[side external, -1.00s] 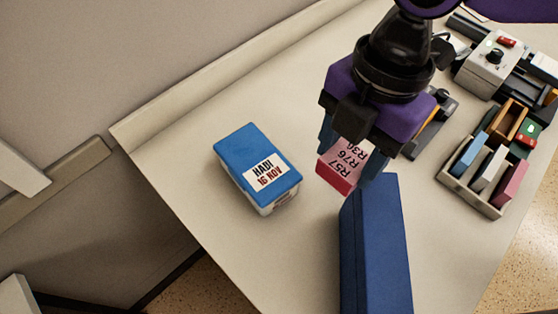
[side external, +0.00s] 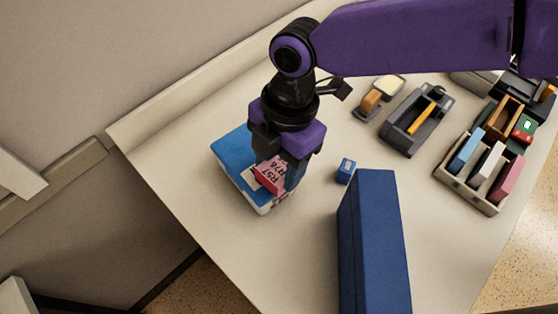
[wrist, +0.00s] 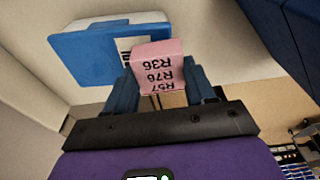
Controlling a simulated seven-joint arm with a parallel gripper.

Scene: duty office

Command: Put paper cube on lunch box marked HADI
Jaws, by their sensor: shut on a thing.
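The lunch box (side external: 228,150) has a blue lid and a white body, and stands at the left of the desk. Its white label is mostly covered now; in the earlier side view it looks like HADI, 16 NOV. The pink paper cube (side external: 269,177), marked R57, R76 and R36, is in my gripper (side external: 276,178), over the lid's front right part. In the wrist view the cube (wrist: 158,62) is between the fingers, with the blue lid (wrist: 85,58) beyond it. I cannot tell whether the cube touches the lid.
A long dark blue case (side external: 373,240) stands right of the lunch box. A small blue block (side external: 346,170) lies between them. A dark tray (side external: 405,135) and an organizer (side external: 466,195) with several coloured items are at the right. The desk's left edge is near the lunch box.

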